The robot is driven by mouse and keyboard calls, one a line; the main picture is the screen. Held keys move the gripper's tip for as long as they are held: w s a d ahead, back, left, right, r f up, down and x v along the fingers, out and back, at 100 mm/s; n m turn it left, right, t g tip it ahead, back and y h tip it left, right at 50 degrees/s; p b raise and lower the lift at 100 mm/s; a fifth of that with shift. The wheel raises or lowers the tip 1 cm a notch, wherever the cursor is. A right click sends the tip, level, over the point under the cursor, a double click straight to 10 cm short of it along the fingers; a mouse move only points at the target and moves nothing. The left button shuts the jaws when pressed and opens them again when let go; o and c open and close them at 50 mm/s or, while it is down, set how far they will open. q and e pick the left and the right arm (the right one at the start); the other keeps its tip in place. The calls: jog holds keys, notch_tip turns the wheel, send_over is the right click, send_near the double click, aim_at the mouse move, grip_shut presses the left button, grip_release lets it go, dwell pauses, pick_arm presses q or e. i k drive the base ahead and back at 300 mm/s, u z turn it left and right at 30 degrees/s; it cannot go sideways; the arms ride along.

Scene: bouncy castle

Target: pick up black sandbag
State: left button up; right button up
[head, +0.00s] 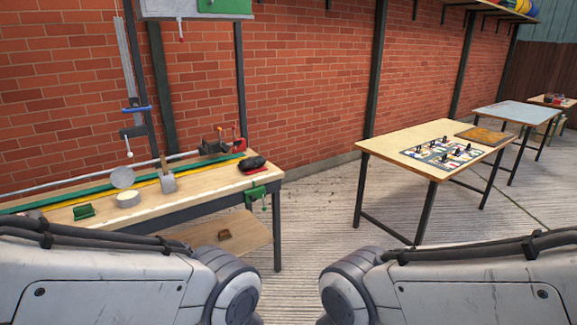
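A small black bag-like object (253,163), which looks like the black sandbag, lies on the right end of the wooden workbench (215,187) at the left. It rests near the bench's right edge, on or beside something red. Both of my arms show only as large grey links at the bottom of the head view. Neither gripper is in the picture, and nothing is seen touching the black bag.
Around the bag are a red and black clamp (230,140), a green clamp (256,194), a grey block with a handle (168,181) and a tape roll (129,199). A second table (405,160) with a board game stands right. Concrete floor between them is clear.

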aim_at(251, 162)
jog(key=z, duration=0.5)
jog(key=i, duration=1.15)
jog(key=z, duration=0.3)
jog(key=i, duration=1.3)
jog(key=u, duration=0.55)
jog(key=i, duration=0.75)
jog(key=u, duration=1.4)
jog(key=i, duration=0.65)
jog(key=u, duration=0.5)
